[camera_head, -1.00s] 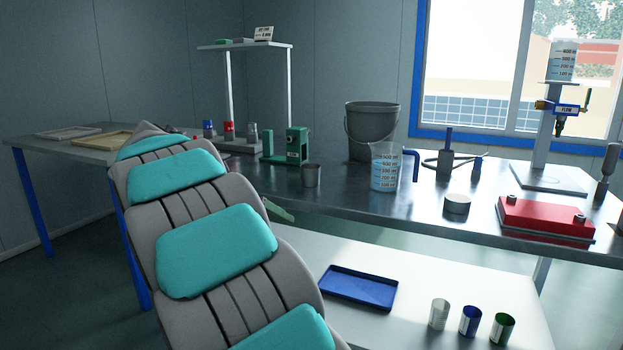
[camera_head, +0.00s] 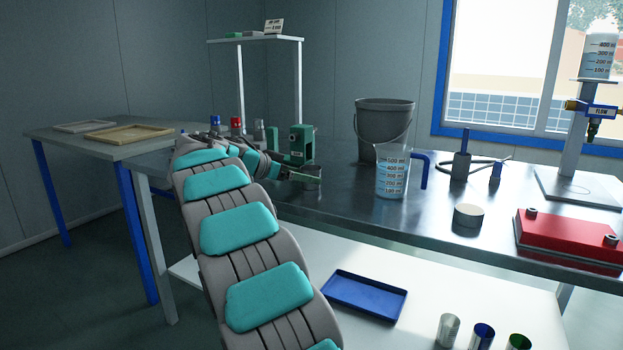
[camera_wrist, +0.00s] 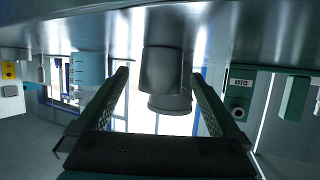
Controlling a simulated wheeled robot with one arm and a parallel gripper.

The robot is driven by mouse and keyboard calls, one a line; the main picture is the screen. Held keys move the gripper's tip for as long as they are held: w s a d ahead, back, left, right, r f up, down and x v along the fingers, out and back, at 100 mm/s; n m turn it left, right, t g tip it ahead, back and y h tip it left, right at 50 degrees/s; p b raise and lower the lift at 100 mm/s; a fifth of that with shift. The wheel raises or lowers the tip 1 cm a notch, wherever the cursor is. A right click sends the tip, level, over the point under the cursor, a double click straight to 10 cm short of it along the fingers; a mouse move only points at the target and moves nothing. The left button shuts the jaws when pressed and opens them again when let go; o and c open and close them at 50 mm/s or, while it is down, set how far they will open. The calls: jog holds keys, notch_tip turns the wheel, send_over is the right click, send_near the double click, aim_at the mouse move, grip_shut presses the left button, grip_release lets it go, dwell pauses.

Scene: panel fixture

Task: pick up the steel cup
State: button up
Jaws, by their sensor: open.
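The steel cup (camera_head: 310,184) is a small grey metal cup standing on the dark bench top, right of the green device. My gripper (camera_head: 303,176) has reached it from the left and partly covers it in the head view. In the wrist view, which is upside down, the cup (camera_wrist: 161,70) is centred between the two fingertips of my open gripper (camera_wrist: 160,76), with a gap on each side. I cannot tell how far the fingers reach past its near side.
A grey bucket (camera_head: 384,128) stands behind the cup. A measuring jug (camera_head: 391,176) is to its right, and a green device (camera_head: 300,145) is close on the left. A blue tray (camera_head: 364,297) lies on the lower shelf. A low round tin (camera_head: 468,215) stands farther right.

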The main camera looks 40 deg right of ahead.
jog(key=x, duration=0.4)
jog(key=shift+w+a+f+p, duration=0.1)
jog(key=shift+a+f+p, duration=0.1)
jog(key=shift+p, duration=0.2)
grip_shut()
dwell(0.4)
jog(key=shift+r, duration=0.15)
